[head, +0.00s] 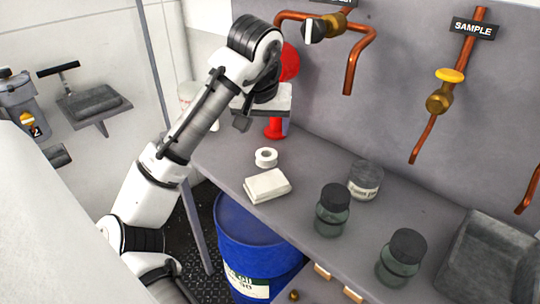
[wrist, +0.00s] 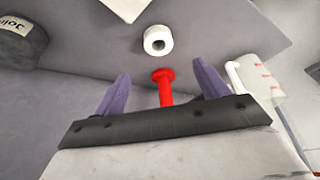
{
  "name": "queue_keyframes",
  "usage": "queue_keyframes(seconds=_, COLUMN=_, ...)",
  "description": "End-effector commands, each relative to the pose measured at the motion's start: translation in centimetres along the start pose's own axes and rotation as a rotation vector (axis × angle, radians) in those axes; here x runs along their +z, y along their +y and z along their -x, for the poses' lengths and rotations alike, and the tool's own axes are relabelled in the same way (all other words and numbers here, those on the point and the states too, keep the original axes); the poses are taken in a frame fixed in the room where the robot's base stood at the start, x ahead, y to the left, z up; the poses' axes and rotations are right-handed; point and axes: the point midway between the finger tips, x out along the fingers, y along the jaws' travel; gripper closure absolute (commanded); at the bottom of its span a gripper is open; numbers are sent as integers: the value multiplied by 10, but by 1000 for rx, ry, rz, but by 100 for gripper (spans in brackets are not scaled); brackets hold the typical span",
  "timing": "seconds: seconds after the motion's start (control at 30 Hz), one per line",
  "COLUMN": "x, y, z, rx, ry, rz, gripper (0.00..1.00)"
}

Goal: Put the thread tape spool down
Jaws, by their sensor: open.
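The thread tape spool (head: 266,157) is a small white ring lying on the grey bench, behind a white folded cloth or pad. It also shows in the wrist view (wrist: 158,40), beyond the fingertips and clear of them. My gripper (wrist: 160,72) is open, its two purple fingers apart. In the head view my gripper (head: 242,122) is up and behind the spool, partly hidden by its own body. A red flanged piece (wrist: 164,87) shows between the fingers in the wrist view; I cannot tell whether it is between them or beyond.
The white pad (head: 267,185) lies in front of the spool. Dark-lidded jars (head: 332,210) and a grey tin (head: 366,180) stand to the right. A white jug (wrist: 258,80) is beside my gripper. Copper pipes (head: 362,62) run along the wall. A blue drum (head: 250,240) stands below the bench edge.

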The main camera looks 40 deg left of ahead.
Motion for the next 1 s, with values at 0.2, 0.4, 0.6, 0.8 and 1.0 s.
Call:
queue_keyframes(seconds=0.2, x=0, y=0, z=-42, rx=0, ry=-2, rz=1, gripper=27)
queue_keyframes(seconds=0.4, x=0, y=0, z=-58, rx=-1, ry=0, rz=0, gripper=27)
queue_keyframes(seconds=0.6, x=2, y=0, z=-82, rx=-2, ry=-1, rz=1, gripper=27)
queue_keyframes(seconds=0.8, x=2, y=2, z=-106, rx=0, ry=0, rz=0, gripper=27)
queue_keyframes(seconds=1.0, x=2, y=2, z=-109, rx=0, ry=1, rz=0, gripper=27)
